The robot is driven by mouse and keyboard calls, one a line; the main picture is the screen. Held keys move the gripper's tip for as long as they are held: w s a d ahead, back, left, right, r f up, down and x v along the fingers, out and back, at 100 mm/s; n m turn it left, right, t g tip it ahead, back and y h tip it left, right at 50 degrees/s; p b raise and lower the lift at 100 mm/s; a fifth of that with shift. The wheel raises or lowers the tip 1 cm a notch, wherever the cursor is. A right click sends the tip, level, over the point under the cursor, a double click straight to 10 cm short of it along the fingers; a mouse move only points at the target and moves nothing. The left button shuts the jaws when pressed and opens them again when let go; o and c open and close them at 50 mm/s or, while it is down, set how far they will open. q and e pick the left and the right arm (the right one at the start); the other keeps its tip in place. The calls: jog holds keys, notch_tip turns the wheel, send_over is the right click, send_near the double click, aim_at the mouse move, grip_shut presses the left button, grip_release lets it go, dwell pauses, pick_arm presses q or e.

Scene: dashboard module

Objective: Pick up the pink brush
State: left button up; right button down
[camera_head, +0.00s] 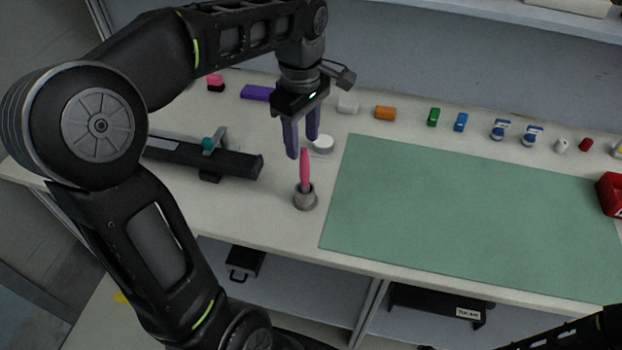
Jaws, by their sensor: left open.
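The pink brush (304,168) stands upright in a small grey round holder (305,201) on the white table, left of the green mat. My left gripper (303,149) points down, with its two purple-grey fingers apart and nothing seen between them. Its fingertips are at or just above the top of the brush in the picture; the exact gap in depth cannot be told. My right gripper is not visible; only a dark part of my right arm shows at the lower right corner.
A green mat (470,210) covers the table's right part. A black rail device (210,155) lies left of the holder. A white round piece (322,144) sits behind the brush. Coloured blocks and small bottles line the back, including an orange block (385,113). A red bin (611,195) stands far right.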

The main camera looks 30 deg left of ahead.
aim_at(304, 149)
pick_arm(q)
jog(key=shift+w+f+b, duration=0.35)
jog(key=shift+f+b, duration=0.05)
jog(key=shift+f, duration=0.45)
jog(key=shift+f, duration=1.25)
jog(key=shift+s+f, duration=0.1)
jog(key=shift+f, duration=0.05)
notch_tip(304, 149, down, 5)
jog(key=shift+p, duration=0.65)
grip_shut()
